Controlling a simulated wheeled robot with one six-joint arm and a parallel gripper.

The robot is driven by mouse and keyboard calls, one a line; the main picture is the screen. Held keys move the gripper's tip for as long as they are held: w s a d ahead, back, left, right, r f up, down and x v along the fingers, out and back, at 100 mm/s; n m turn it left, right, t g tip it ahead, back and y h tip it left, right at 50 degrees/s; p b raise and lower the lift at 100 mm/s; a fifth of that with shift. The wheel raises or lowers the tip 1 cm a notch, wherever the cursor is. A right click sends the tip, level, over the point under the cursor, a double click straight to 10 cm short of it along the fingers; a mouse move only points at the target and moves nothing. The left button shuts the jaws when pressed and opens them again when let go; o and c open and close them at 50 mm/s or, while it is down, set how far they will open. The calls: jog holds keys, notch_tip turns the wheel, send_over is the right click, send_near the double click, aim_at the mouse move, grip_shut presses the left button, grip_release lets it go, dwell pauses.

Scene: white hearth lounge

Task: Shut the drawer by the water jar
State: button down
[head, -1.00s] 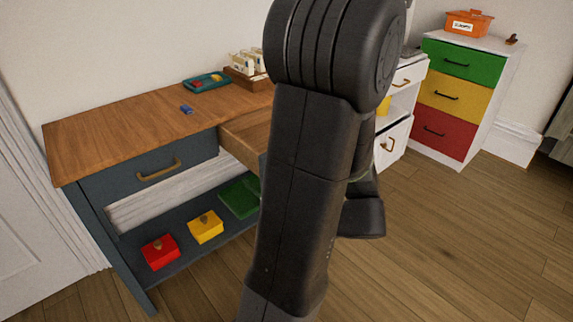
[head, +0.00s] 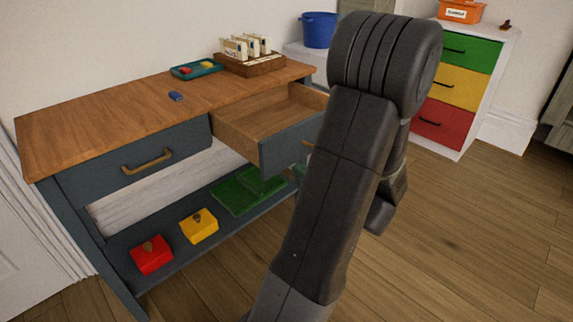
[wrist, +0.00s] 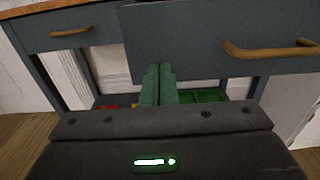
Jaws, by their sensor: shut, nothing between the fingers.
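In the head view, the right-hand drawer (head: 284,147) of a blue-grey desk with a wooden top (head: 120,112) is pulled out, and its visible inside looks empty. Its front and brass handle (wrist: 270,49) fill the upper right of the wrist view. My gripper (wrist: 158,68) is shut and empty, its green fingers overlapping the drawer front's lower edge, left of the handle. I cannot tell whether they touch it. In the head view my arm hides the gripper and the drawer's right end. I cannot make out a water jar.
The desk's left drawer (head: 135,160) is shut. Red (head: 151,254) and yellow (head: 199,226) boxes and green items (head: 240,194) lie on the lower shelf. Floor at right is clear.

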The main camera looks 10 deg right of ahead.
aim_at(278, 156)
jog(key=shift+b+x, duration=0.65)
jog(key=shift+x, duration=2.4)
jog(key=p+x, duration=0.1)
jog(key=x, duration=2.3)
jog(key=shift+w+a, duration=0.1)
jog(key=shift+a, duration=0.1)
jog(key=shift+w+a, duration=0.2)
jog(key=shift+w, duration=0.05)
jog(key=shift+w+a+r, duration=0.1)
jog(key=shift+w+r, duration=0.1)
jog(key=shift+r, duration=0.1)
